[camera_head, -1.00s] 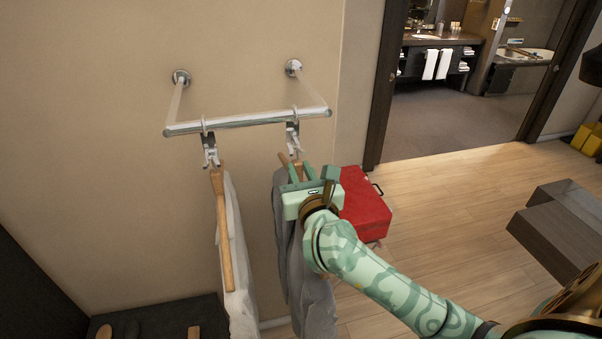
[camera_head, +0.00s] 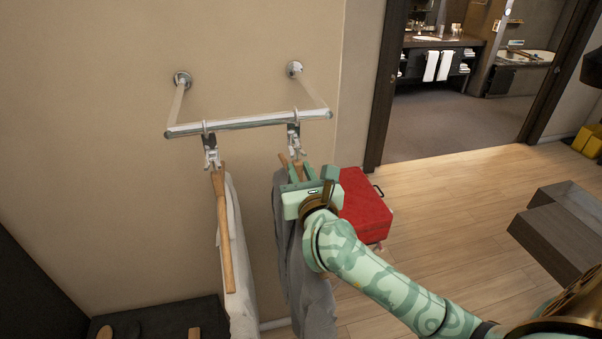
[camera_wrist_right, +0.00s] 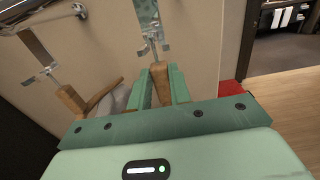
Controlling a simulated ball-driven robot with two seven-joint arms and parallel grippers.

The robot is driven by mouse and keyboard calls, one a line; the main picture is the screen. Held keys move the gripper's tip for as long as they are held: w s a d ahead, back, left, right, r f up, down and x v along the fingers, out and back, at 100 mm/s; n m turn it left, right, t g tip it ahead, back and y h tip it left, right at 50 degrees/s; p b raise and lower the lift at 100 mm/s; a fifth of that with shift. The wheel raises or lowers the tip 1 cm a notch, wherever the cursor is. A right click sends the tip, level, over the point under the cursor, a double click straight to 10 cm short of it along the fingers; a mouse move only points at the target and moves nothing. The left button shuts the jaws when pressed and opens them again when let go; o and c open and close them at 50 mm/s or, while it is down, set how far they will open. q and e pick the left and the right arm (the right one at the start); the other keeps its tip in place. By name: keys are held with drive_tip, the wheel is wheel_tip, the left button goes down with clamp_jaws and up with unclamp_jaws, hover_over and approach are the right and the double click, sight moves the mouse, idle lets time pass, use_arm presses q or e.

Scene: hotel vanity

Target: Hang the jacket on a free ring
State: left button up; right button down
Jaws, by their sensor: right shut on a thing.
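A grey jacket (camera_head: 314,300) hangs from a wooden hanger (camera_wrist_right: 160,73) below the right ring fitting (camera_head: 294,140) of the wall rail. My right gripper (camera_head: 304,174) is shut on this hanger near its top; in the right wrist view the wood sits between the two green fingers. The hanger's metal hook (camera_wrist_right: 152,43) reaches up to the right fitting, but I cannot tell whether it is seated in it. A white garment (camera_head: 237,255) on another wooden hanger (camera_head: 225,240) hangs at the left ring fitting (camera_head: 211,150). My left gripper is not in view.
The metal rail (camera_head: 250,122) stands out from the beige wall on two mounts. A red case (camera_head: 364,207) is behind my right gripper. A dark bench (camera_head: 160,320) is at lower left. Grey wooden boxes (camera_head: 560,222) stand at right, with open floor between.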

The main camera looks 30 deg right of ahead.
drive_tip(key=shift+x, duration=1)
drive_tip(key=shift+f+b, duration=0.4)
drive_tip(key=shift+f, duration=0.1)
idle(1.1)
drive_tip(key=c, duration=1.2)
unclamp_jaws()
drive_tip(key=shift+f, duration=0.1)
drive_tip(key=shift+s, duration=0.15)
